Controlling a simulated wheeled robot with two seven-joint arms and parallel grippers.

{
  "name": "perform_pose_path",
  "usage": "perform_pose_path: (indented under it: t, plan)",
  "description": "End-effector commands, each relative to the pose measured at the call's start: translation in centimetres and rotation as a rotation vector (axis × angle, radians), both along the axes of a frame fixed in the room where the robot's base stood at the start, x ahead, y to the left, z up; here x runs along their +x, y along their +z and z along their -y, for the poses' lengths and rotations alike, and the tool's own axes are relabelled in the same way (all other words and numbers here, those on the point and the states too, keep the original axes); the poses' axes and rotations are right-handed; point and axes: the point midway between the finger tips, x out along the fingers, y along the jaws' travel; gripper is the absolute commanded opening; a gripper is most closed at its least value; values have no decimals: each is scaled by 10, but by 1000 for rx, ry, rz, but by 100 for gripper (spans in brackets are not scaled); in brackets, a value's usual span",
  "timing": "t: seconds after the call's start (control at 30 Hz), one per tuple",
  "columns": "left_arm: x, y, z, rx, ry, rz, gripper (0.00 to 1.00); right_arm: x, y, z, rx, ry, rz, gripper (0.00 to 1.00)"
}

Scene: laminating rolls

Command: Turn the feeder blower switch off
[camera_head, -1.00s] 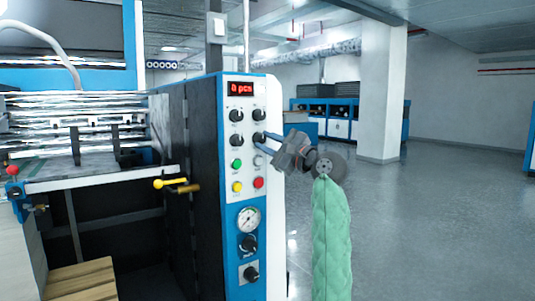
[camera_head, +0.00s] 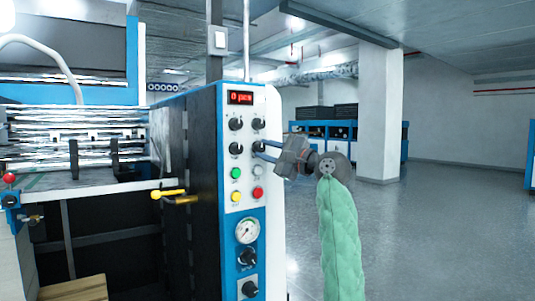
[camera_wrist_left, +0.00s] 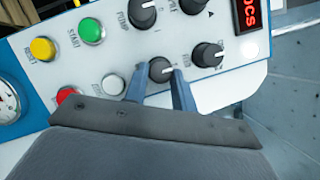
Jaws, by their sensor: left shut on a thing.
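The control panel (camera_head: 244,173) on the blue and white machine carries several black rotary knobs. My left gripper (camera_head: 262,150), on a green-sleeved arm, reaches the panel from the right in the head view. Its two blue-grey fingers (camera_wrist_left: 158,88) are shut on the right knob of the second row (camera_head: 258,148), which also shows in the left wrist view (camera_wrist_left: 161,68). I cannot read this knob's label, so I cannot tell whether it is the feeder blower switch. A neighbouring knob (camera_wrist_left: 142,12) is labelled PUMP. My right gripper is not in view.
A red display (camera_head: 241,98) sits above the knobs. Green (camera_head: 236,173), yellow (camera_head: 236,196) and red (camera_head: 258,193) buttons lie below, with a pressure gauge (camera_head: 247,230) lower down. A yellow handle (camera_head: 168,194) sticks out at the left. The floor at right is clear.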

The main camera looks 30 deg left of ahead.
Motion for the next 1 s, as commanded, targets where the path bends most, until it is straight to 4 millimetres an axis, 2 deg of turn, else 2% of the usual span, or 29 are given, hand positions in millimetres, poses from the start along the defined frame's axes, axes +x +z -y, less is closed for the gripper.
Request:
perform_pose_path:
  t: [0.27,0.3,0.4,0.77,1.0]
  plan:
    - [0,-1,0,-2,1,0,3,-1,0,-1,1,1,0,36]
    - [0,-1,0,-2,1,0,28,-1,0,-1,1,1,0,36]
    - [0,-1,0,-2,1,0,48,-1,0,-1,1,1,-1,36]
    - [0,-2,4,-1,0,0,48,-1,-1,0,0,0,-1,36]
    - [-1,-9,35,-2,-1,0,48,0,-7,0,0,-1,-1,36]
